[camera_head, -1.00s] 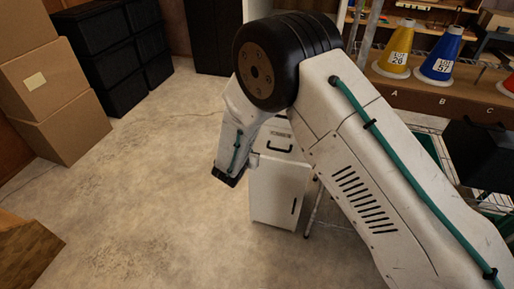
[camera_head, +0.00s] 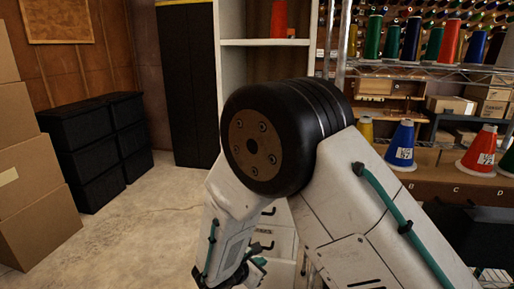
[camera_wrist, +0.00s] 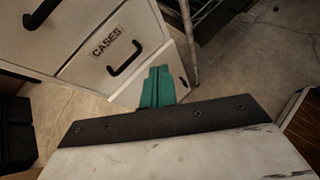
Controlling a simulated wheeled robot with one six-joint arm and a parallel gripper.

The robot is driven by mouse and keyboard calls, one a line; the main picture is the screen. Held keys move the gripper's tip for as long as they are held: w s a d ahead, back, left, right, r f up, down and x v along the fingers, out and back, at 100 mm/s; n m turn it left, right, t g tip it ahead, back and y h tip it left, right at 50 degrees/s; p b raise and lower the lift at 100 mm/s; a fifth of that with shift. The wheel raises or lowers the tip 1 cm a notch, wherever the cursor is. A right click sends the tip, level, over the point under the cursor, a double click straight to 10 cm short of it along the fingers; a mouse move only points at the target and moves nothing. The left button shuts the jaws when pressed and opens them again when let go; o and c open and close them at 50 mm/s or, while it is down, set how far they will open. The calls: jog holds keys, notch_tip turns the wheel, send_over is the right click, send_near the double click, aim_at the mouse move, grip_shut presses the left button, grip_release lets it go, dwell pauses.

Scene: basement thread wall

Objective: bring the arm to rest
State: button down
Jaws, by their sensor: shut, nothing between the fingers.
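My arm rises from the lower right in the head view, bends at a black elbow joint, and its forearm hangs down to the lower middle. My gripper (camera_wrist: 158,85) shows teal fingers in the wrist view, closed together with nothing between them. The fingers appear in front of a white drawer cabinet (camera_wrist: 75,60) with dark handles and a "CASES" label. I cannot tell how far apart they are. In the head view the cabinet (camera_head: 283,215) is mostly hidden behind my arm.
Black storage bins (camera_head: 95,150) and cardboard boxes (camera_head: 35,205) stand at the left. Bare concrete floor (camera_head: 140,220) lies between them and my arm. A blue thread cone (camera_head: 401,150) and a red one (camera_head: 481,155) stand on a wooden shelf at the right.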

jog(key=s+d+r+m+g+h, duration=0.2)
jog(key=s+d+r+m+g, duration=0.3)
jog(key=d+r+m, duration=0.5)
jog(key=s+d+r+m+g+y, duration=0.1)
jog(key=s+d+r+m+y, duration=0.2)
jog(key=s+d+r+m, duration=0.2)
jog(key=s+d+r+m+g+y, duration=0.1)
jog(key=s+d+r+m+y, duration=0.2)
jog(key=s+d+r+m, duration=0.3)
jog(key=s+d+r+m+y, duration=0.2)
jog(key=s+d+r+m, duration=0.3)
jog(key=s, duration=0.9)
jog(key=shift+d+r+g+y, duration=0.15)
jog(key=shift+r+g+y, duration=0.25)
jog(key=shift+r, duration=1.4)
jog(key=shift+s, duration=0.1)
